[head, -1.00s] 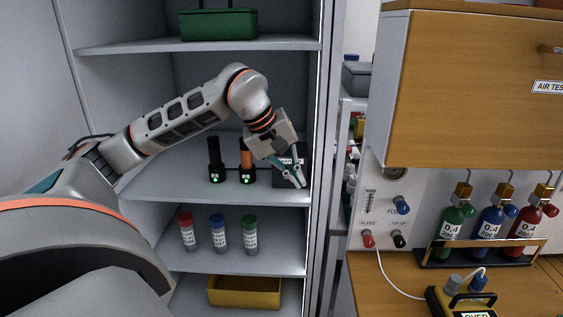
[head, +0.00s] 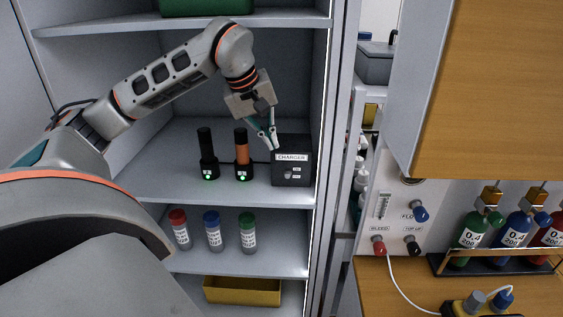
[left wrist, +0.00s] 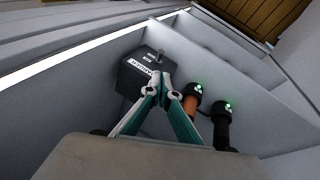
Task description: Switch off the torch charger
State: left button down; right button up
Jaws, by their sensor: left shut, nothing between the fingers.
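The torch charger (head: 292,166) is a dark box labelled CHARGER on the middle shelf. A small pale switch (head: 289,175) sits low on its front, too small to read its setting. Two torches stand left of it in holders with lit green lights: a black one (head: 206,148) and an orange one (head: 241,150). My left gripper (head: 274,148) is shut and empty at the box's upper left edge; I cannot tell if it touches. The left wrist view shows the fingertips (left wrist: 165,78) in front of the charger (left wrist: 138,80), partly covering its label. My right gripper is out of view.
Capped red, blue and green tubes (head: 213,230) stand on the shelf below, above a yellow bin (head: 242,291). A green box (head: 206,7) is on the top shelf. The cupboard's right side wall (head: 322,120) is close beside the charger.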

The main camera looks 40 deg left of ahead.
aim_at(288, 175)
pick_arm(q)
jog(key=b+x, duration=0.1)
jog(key=x, duration=0.9)
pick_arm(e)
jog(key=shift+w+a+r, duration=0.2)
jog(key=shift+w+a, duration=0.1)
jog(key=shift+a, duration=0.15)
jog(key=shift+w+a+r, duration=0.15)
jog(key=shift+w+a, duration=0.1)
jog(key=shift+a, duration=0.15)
pick_arm(q)
jog(key=shift+a+f+b, duration=0.15)
jog(key=shift+a+b, duration=0.05)
jog(key=shift+b, duration=0.35)
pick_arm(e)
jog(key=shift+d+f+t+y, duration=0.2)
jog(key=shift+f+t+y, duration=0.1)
